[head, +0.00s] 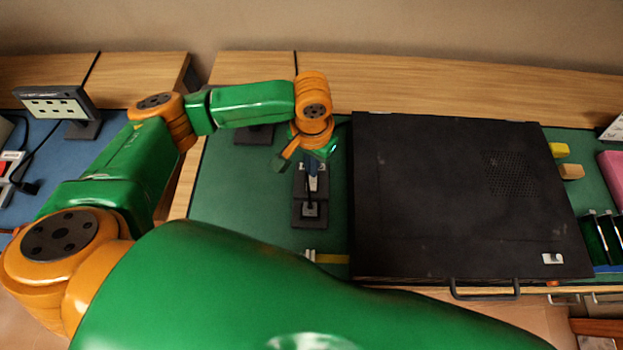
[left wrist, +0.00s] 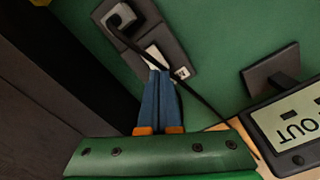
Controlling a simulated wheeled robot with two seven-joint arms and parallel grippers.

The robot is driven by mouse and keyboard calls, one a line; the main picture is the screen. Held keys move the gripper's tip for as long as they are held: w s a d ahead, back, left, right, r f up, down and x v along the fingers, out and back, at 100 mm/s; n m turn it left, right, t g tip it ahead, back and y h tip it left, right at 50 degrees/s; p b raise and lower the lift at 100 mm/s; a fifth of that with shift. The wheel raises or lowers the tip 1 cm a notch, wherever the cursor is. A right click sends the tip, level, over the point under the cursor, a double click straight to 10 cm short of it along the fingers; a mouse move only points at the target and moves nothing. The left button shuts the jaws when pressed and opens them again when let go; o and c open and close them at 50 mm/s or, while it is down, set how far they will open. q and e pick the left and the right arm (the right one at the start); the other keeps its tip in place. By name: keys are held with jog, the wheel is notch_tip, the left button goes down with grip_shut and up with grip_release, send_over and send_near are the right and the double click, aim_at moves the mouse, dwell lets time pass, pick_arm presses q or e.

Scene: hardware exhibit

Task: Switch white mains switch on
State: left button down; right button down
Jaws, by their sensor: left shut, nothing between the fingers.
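The white mains switch (left wrist: 155,57) is a pale rocker on a dark socket strip (left wrist: 178,50) in the left wrist view. In the head view the strip (head: 297,213) lies on the green mat, with the pale switch (head: 312,184) partly under my gripper. A black plug (left wrist: 121,17) with a cable sits at the strip's other end. My left gripper (head: 314,168) is shut and empty. Its blue fingertips (left wrist: 161,73) are right at the near end of the switch and hide part of it. I cannot tell whether they touch it. My right gripper is not in view.
A large black case (head: 440,200) with a handle stands close to the right of the strip. The green mat (head: 225,190) is clear to the left. A sign on a stand (left wrist: 290,130) is near the gripper. A blue mat (head: 75,150) lies on the far-left table.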

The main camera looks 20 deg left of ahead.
pick_arm(q)
jog(key=shift+f+b, duration=0.4)
jog(key=shift+f, duration=0.55)
dwell(0.6)
jog(key=shift+r, duration=0.1)
notch_tip(320, 180, up, 7)
jog(key=p, duration=0.9)
